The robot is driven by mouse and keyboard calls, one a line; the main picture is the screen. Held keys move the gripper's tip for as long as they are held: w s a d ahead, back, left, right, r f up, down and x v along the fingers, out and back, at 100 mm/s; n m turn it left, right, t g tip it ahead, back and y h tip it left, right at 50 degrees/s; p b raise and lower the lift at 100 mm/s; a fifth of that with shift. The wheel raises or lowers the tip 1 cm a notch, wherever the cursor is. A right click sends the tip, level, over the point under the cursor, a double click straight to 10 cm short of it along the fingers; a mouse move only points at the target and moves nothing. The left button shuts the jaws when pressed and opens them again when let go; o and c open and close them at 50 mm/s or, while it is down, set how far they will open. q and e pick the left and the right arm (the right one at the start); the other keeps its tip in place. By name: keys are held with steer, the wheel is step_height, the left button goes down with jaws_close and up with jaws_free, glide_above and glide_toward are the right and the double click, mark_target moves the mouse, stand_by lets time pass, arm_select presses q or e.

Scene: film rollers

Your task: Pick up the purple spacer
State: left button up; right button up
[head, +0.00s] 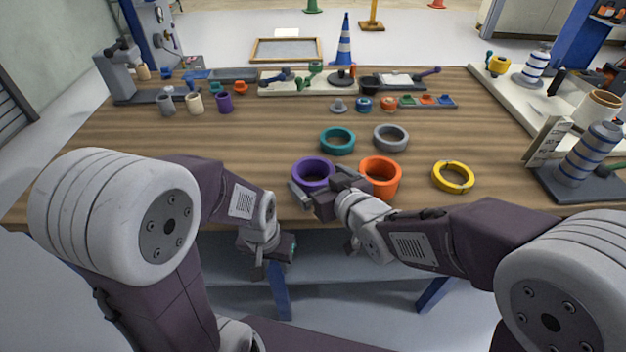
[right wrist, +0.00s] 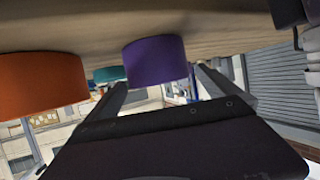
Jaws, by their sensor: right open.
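The purple spacer (head: 313,168) is a thick ring lying flat near the table's front edge. My right gripper (head: 322,188) is open at its near side, with one finger at its left front and one at its right. The right wrist view shows the purple spacer (right wrist: 157,60) ahead, between the two spread fingers (right wrist: 162,92). Nothing is held, and contact cannot be told. My left gripper (head: 277,250) hangs in front of and below the table edge, away from the spacer; its jaw opening is unclear.
An orange spacer (head: 380,178) stands close to the right of my right gripper. A yellow ring (head: 453,177) lies farther right. A teal ring (head: 337,141) and a grey ring (head: 390,138) lie behind. The wooden table (head: 240,155) is clear to the left.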

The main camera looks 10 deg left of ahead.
mark_target(306, 169)
steer(key=x, duration=0.4)
steer(key=shift+w+f, duration=0.2)
steer(key=shift+w, duration=0.05)
steer(key=shift+s+d, duration=0.1)
steer(key=shift+c, duration=1.2)
steer(key=shift+r, duration=0.1)
steer(key=c, duration=1.2)
